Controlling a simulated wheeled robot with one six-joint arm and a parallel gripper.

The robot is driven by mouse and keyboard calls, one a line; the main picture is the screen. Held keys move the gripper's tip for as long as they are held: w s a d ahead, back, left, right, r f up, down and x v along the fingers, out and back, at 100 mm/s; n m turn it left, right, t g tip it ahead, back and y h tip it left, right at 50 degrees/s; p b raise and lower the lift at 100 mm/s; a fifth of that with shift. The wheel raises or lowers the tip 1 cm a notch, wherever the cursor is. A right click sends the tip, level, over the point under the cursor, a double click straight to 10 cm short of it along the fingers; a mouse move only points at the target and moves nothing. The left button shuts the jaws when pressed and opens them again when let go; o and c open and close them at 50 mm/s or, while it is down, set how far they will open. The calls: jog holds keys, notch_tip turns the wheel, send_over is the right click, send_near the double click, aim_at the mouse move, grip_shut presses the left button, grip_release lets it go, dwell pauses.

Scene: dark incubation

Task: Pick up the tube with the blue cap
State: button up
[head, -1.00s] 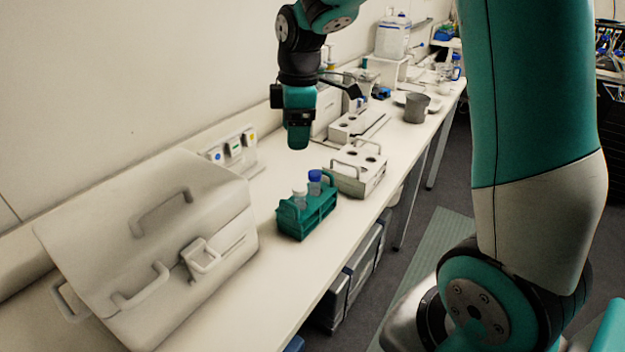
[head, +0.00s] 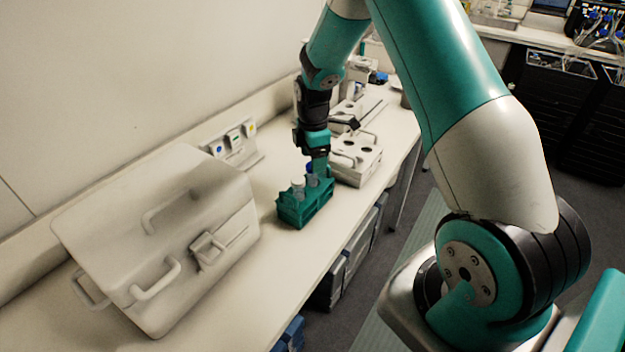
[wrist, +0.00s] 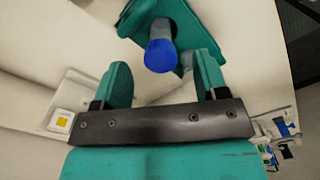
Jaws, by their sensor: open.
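The tube with the blue cap (wrist: 160,56) stands in the green rack (wrist: 128,22) in the wrist view. Its cap shows just beyond and between the fingertips of my gripper (wrist: 163,75), which is open. In the head view the green rack (head: 292,214) stands on the bench, and my gripper (head: 318,166) is close above its far end. The blue cap is mostly hidden there behind my gripper. A second tube with a white cap (head: 298,181) stands in the near part of the rack.
A large pale case with handles (head: 150,235) stands on the bench at left. A white rack with round holes and a handle (head: 357,165) stands just behind the green rack. A small panel with coloured squares (head: 232,145) is by the wall. The bench front is clear.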

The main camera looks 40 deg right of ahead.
aim_at(312, 182)
jog(key=shift+f+p, duration=1.4)
jog(key=shift+f, duration=1.2)
jog(key=c, duration=1.1)
jog(key=shift+r, duration=0.1)
